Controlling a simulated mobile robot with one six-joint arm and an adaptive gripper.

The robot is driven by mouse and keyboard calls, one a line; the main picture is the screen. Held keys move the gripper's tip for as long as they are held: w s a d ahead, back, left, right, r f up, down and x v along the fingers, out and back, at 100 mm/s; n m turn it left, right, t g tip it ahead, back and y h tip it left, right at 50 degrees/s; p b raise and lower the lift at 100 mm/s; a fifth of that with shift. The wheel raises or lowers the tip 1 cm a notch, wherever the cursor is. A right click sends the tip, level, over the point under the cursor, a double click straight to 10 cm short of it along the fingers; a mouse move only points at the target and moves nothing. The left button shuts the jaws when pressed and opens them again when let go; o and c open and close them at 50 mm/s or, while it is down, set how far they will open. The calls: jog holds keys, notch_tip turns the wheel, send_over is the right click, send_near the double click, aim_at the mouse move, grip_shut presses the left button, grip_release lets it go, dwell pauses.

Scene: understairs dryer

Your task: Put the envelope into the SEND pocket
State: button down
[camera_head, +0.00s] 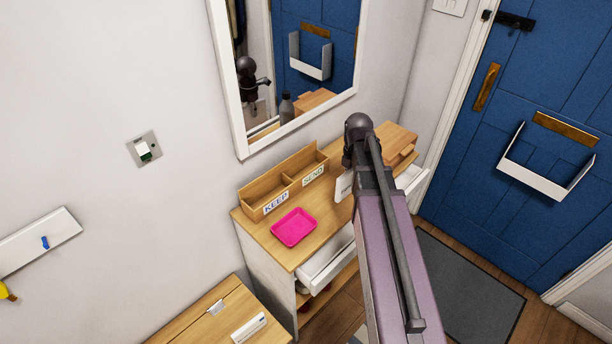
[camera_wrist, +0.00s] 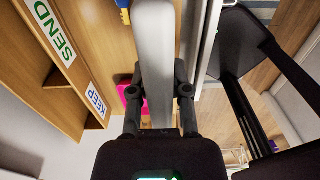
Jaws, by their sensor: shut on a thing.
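The envelope is a white flat piece, seen at the left of my arm in the head view (camera_head: 344,186), partly hidden. In the wrist view the envelope (camera_wrist: 155,55) appears edge-on between my fingers. My gripper (camera_wrist: 158,92) is shut on it, above the dresser top. The wooden pocket box (camera_head: 267,207) stands against the wall, left of the envelope, with two compartments. The SEND label (camera_head: 313,175) marks its right pocket and the KEEP label (camera_head: 276,203) its left. In the wrist view, the SEND label (camera_wrist: 54,33) is left of the envelope. The envelope is outside both pockets.
A pink tray (camera_head: 293,228) lies on the dresser top (camera_head: 258,239) in front of the box. A drawer (camera_head: 328,258) is pulled out below. A mirror frame (camera_head: 228,100) hangs above. A wooden item (camera_head: 396,138) stands at the dresser's far end, behind my arm.

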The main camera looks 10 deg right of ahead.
jog(key=shift+w, duration=0.1)
jog(key=shift+w+a+f+b, duration=0.55)
jog(key=shift+w+a, duration=1.25)
jog(key=shift+w, duration=0.85)
jog(key=shift+w+a+f+b, duration=0.5)
jog(key=shift+w+a, duration=1.35)
jog(key=shift+w, duration=0.85)
jog(key=shift+w+a+f+b, duration=0.55)
jog(key=shift+w+a, duration=1.25)
jog(key=shift+w, duration=0.85)
notch_tip(320, 180, down, 3)
jog(key=b, duration=0.3)
jog(key=shift+w+a+f+b, duration=0.15)
jog(key=shift+w+f+b, duration=0.05)
jog(key=shift+f+b, duration=0.25)
